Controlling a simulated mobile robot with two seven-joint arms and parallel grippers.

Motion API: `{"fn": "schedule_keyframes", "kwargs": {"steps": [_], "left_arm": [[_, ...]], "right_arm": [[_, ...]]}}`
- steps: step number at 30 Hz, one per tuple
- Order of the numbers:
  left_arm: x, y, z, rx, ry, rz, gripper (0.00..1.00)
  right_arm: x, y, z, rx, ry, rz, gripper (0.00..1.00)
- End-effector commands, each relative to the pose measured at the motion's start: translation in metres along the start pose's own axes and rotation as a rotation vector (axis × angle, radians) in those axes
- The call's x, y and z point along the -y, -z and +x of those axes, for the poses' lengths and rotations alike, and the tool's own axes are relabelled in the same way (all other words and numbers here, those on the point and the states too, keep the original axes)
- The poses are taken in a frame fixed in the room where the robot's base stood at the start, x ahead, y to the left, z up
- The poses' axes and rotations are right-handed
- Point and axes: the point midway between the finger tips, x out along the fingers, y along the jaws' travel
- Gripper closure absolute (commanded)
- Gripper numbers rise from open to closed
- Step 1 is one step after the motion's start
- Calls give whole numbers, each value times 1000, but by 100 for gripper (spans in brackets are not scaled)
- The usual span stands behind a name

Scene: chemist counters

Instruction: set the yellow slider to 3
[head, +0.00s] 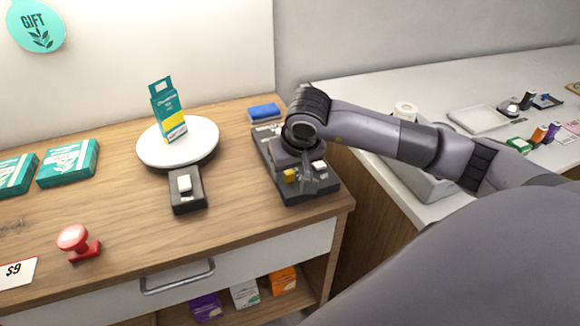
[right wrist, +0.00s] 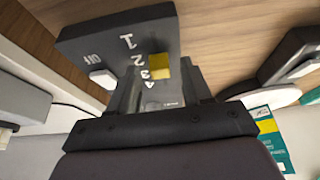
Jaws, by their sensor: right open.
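The dark control box (head: 262,150) stands on the wooden counter, and its face also shows in the right wrist view (right wrist: 90,42). It bears the marks OFF, 1, 2, 3 and 4. The yellow slider (head: 290,175) is a small block; in the right wrist view the slider (right wrist: 161,67) sits beside the marks 2 and 3, but I cannot tell exactly which it is at. My right gripper (right wrist: 158,82) is open over the box, one finger on each side of the slider's track. Whether a finger touches the slider is unclear. My left gripper is out of view.
A white knob (right wrist: 103,78) is beside OFF on the box. A round white scale plate (head: 190,152) carrying a teal carton (head: 166,108) and a small dark switch box (head: 187,200) stand to the left. A blue block (head: 264,112) lies behind the control box.

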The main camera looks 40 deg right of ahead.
Motion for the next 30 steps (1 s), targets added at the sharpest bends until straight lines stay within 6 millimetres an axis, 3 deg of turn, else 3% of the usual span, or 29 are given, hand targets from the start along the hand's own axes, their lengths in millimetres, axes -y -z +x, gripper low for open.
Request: {"fn": "schedule_keyframes", "kwargs": {"steps": [9, 13, 14, 20, 30], "left_arm": [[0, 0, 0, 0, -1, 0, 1], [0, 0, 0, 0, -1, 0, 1], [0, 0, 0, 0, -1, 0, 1], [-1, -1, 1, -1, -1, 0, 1], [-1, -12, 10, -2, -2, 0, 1]], "right_arm": [[0, 0, 4, 0, 1, 1, 51], [0, 0, 4, 0, 2, 1, 93], [0, 0, 4, 0, 2, 1, 100], [0, 2, 6, -1, 2, 2, 100], [0, 27, 16, -1, 2, 3, 100]]}}
